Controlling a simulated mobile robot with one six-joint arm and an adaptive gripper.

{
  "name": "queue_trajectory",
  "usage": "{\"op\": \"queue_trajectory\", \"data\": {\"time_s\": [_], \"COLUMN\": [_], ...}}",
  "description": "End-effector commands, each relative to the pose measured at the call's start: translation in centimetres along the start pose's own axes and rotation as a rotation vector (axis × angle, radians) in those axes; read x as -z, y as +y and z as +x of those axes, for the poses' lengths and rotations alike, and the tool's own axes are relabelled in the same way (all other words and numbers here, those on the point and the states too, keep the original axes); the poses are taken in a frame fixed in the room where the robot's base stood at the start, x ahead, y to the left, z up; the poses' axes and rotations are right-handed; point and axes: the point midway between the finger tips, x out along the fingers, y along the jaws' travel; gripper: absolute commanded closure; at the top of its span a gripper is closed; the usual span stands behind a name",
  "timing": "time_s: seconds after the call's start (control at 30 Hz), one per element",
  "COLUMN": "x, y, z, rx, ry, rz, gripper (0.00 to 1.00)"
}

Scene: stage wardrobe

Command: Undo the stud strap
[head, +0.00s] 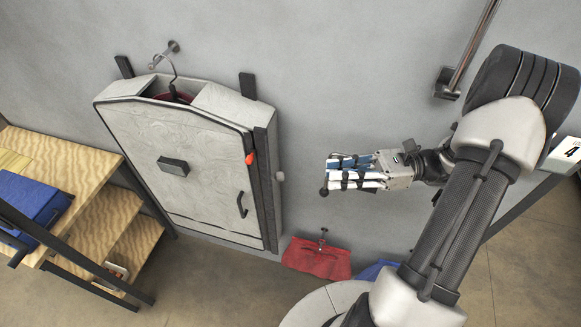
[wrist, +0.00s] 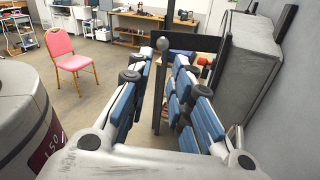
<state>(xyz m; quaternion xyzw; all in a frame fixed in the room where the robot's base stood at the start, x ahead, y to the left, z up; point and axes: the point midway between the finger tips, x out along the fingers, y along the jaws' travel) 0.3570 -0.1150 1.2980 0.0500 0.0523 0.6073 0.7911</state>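A pale grey case (head: 190,150) with dark edging hangs against the wall; its side also shows at the right of the wrist view (wrist: 240,75). A small orange tab (head: 250,158) sits near the upper right of its front edge. A dark strip (head: 265,175) runs down its right edge, and a small pale knob (head: 280,177) is beside it. I cannot tell which of these parts is the stud strap. My gripper (head: 328,175) is to the right of the case, in free space, pointing left. In the wrist view its fingers (wrist: 173,62) are apart with nothing between them.
A wooden shelf unit (head: 92,185) with a blue box (head: 30,205) stands at the left. A red pouch (head: 318,258) hangs low on the wall. A metal rail (head: 470,50) is at upper right. A pink chair (wrist: 76,55) stands on open floor.

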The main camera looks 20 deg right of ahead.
Motion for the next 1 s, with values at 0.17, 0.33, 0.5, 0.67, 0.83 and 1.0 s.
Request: {"op": "queue_trajectory", "data": {"time_s": [0.17, 0.33, 0.5, 0.67, 0.83, 1.0], "x": [0.6, 2.4, 4.7, 6.7, 7.7, 7.8], "y": [1.9, 5.7, 9.2, 11.4, 12.3, 12.6], "z": [3.5, 7.2, 8.8, 9.1, 8.7, 8.6], "rx": [-0.138, -0.35, -0.553, -0.723, -0.841, -0.936], "ry": [0.194, 0.485, 0.748, 0.963, 1.107, 1.194], "rz": [-0.125, -0.356, -0.633, -0.923, -1.163, -1.362], "gripper": [0.95, 1.0, 1.0, 1.0, 1.0, 1.0]}}
